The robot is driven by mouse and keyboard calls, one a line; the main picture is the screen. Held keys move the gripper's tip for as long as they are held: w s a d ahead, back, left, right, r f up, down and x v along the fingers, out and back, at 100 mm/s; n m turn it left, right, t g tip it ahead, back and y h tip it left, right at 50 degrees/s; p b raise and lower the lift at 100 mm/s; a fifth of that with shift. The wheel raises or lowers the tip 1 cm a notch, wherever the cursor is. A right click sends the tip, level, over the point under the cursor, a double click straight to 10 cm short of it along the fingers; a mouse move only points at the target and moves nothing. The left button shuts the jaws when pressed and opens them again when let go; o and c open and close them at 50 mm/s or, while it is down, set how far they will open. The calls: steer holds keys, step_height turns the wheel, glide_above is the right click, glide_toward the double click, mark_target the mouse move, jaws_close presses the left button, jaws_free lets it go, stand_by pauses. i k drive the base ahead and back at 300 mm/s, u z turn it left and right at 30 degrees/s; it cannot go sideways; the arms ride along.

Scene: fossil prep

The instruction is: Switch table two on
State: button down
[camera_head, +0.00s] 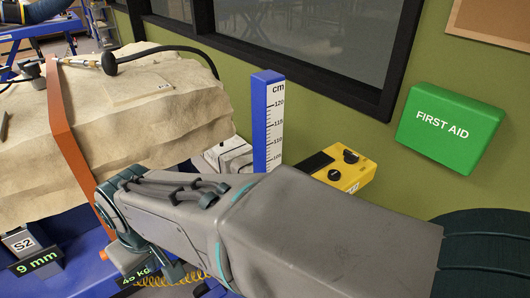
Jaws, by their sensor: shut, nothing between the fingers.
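My arm reaches in from the lower right, and its grey links cover much of the lower middle. Its far end is in front of the large plaster-coloured block (175,125); my gripper is not clearly visible. No switch marked for table two can be made out. A yellow box (356,180) with black knobs stands near the wall behind my arm, its lower part hidden. A blue table (85,245) is partly visible under the block. A small grey piece marked S2 (20,240) is at lower left, above a "9 mm" tag (38,263).
An orange strap (66,130) runs over the block, and a black-ended hose tool (108,64) lies on top. A blue cm scale (266,115) stands upright beside a pale box (232,155). A green first aid box (449,127) is on the wall.

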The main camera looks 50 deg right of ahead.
mark_target(350, 158)
steer(key=k, duration=0.4)
steer(key=z, duration=1.95)
steer(key=i, duration=0.55)
steer(key=z, duration=0.35)
